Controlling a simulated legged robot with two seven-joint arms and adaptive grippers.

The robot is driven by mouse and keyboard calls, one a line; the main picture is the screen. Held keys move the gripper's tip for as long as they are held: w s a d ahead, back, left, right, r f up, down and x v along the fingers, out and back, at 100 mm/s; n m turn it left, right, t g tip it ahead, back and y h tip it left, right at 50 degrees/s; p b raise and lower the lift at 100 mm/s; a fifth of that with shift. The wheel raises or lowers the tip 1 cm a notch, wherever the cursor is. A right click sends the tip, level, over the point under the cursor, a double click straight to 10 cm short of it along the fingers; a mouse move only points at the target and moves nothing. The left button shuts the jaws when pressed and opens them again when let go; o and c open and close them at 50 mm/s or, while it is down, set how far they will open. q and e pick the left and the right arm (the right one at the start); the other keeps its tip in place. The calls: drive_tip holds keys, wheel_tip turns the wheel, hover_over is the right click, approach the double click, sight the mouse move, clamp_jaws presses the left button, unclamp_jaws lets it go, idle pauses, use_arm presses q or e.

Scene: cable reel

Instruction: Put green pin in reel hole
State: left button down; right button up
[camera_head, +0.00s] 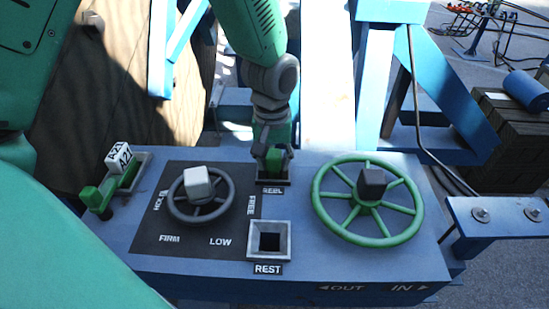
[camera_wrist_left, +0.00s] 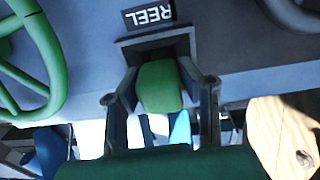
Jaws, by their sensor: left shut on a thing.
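The green pin (camera_head: 274,160) is upright between the fingers of my left gripper (camera_head: 272,158), at the reel hole (camera_head: 273,187) on the blue console. In the left wrist view, my left gripper (camera_wrist_left: 160,105) is shut on the pin's green block (camera_wrist_left: 160,86) from both sides. The grey rim of the reel hole (camera_wrist_left: 155,42) shows right beside the block, next to the REEL label (camera_wrist_left: 148,14). The pin's lower end is hidden, so I cannot tell how deep it sits. My right gripper is not in view.
The square REST hole (camera_head: 269,240) is empty. A grey dial wheel (camera_head: 200,205) with a pale knob is left of it, and a green handwheel (camera_head: 368,204) is to the right. A green handle with an A21 tag (camera_head: 120,157) is at the console's left.

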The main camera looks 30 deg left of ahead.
use_arm(q)
drive_tip(key=c, duration=1)
unclamp_jaws()
wheel_tip(320, 180, up, 12)
drive_tip(key=shift+a+f, duration=0.1)
drive_tip(key=shift+s, duration=0.1)
